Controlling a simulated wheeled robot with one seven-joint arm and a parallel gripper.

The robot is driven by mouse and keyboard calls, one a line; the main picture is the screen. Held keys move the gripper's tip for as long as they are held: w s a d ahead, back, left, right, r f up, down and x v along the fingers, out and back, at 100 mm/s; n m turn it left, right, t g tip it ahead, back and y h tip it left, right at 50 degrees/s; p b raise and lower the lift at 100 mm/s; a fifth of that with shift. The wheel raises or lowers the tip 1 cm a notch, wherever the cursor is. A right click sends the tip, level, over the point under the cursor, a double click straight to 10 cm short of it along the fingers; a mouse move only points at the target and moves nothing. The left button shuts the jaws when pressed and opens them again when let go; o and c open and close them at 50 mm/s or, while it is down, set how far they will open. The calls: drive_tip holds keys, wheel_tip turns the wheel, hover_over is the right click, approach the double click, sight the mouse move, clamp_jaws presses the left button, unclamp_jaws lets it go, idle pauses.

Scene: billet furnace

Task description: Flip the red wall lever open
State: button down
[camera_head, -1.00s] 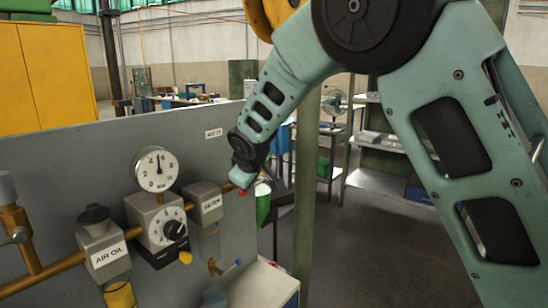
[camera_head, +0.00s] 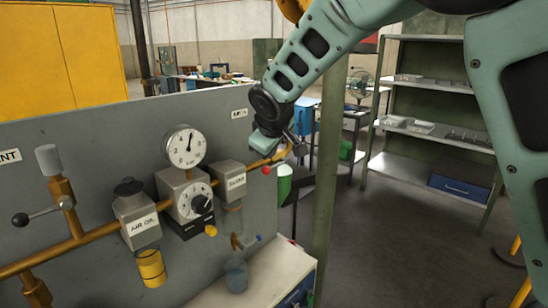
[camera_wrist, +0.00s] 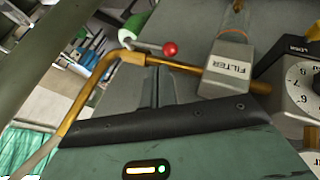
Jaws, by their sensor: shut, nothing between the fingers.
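The red lever's round knob (camera_head: 266,170) shows in the head view at the right end of the grey panel, just below my gripper (camera_head: 268,146). In the wrist view the red knob (camera_wrist: 170,48) sits on a short pale handle beside the brass pipe, near the pipe's bend. My gripper's grey fingers (camera_wrist: 153,85) point toward the pipe and are shut with nothing between them. The knob appears apart from the fingers, just beyond their tips in the wrist view. The lever's pivot is hidden behind my gripper in the head view.
The brass pipe (camera_head: 98,234) runs along the panel past a filter block (camera_head: 230,178), a dial gauge (camera_head: 186,147) and an air-oil unit (camera_head: 136,219). A black-knobbed lever (camera_head: 42,214) is at the left. A green post (camera_head: 326,170) stands close right of the panel.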

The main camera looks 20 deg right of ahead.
drive_tip(key=s+a+r+b, duration=0.2)
drive_tip(key=s, duration=0.3)
drive_tip(key=shift+a+r, duration=0.3)
drive_tip(key=shift+a, duration=0.05)
drive_tip(key=s+f+g, duration=0.2)
drive_tip(key=s+f, duration=0.2)
drive_tip(key=s, duration=0.7)
drive_tip(key=s+a+f+g+y, duration=0.1)
drive_tip(key=s+f+g, duration=0.2)
drive_tip(key=s, duration=0.9)
drive_tip(key=s+f+g+y, duration=0.1)
drive_tip(key=s+f+g, duration=0.1)
drive_tip(key=s+f, duration=0.4)
drive_tip(key=s, duration=0.5)
drive_tip(key=shift+s+a+f+g, duration=0.15)
drive_tip(key=shift+s+a+g, duration=0.1)
drive_tip(key=shift+a+g, duration=0.1)
